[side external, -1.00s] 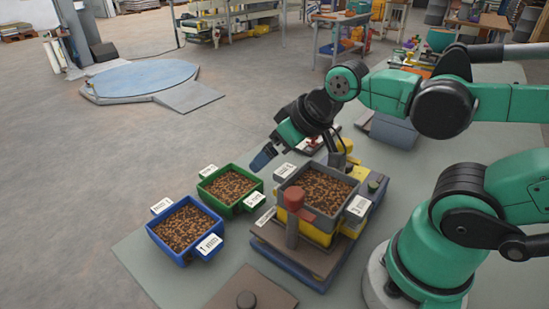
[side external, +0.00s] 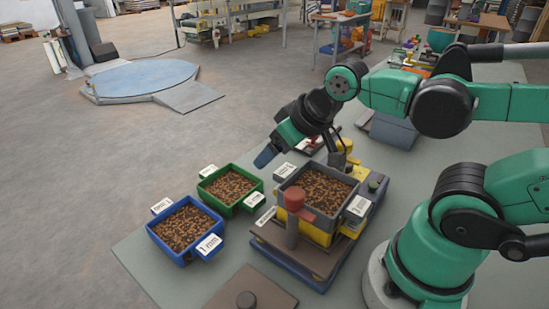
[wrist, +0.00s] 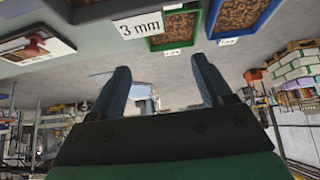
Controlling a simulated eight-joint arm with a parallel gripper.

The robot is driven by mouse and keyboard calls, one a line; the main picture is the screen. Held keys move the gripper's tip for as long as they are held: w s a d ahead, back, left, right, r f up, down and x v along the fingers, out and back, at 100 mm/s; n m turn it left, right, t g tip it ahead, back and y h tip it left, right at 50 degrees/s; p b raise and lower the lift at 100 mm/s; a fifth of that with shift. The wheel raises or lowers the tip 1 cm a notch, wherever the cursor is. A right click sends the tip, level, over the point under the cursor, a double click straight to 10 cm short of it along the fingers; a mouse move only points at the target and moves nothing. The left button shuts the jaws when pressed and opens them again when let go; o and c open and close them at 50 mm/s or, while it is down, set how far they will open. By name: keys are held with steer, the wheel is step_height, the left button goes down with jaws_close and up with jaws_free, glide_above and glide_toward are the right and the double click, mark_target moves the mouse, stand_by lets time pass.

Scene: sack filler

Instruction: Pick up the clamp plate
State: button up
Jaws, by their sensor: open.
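My gripper (side external: 265,156) is in the air behind the green bin, far from that plate. In the wrist view my gripper (wrist: 162,78) has its two blue fingers spread wide, with nothing between them. The brown plate does not show in the wrist view.
A blue bin (side external: 158,244) and a green bin (side external: 208,200) of brown pellets stand on the left. A grey-rimmed pellet box (side external: 282,190) sits on a yellow frame, with a red-capped post (side external: 293,200) in front. A grey box (side external: 392,130) stands behind.

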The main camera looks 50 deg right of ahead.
step_height(320, 180, up, 5)
steer(key=shift+r, duration=0.2)
steer(key=a+n+g+y, duration=0.1)
steer(key=a+n+g, duration=0.1)
steer(key=a+n, duration=0.5)
steer(key=n+g+h, duration=0.1)
steer(key=n+g, duration=0.4)
steer(key=n, duration=2.1)
glide_above(247, 300)
step_height(247, 300, down, 10)
steer(key=shift+w+f, duration=0.1)
steer(key=shift+f, duration=3.2)
jaws_close()
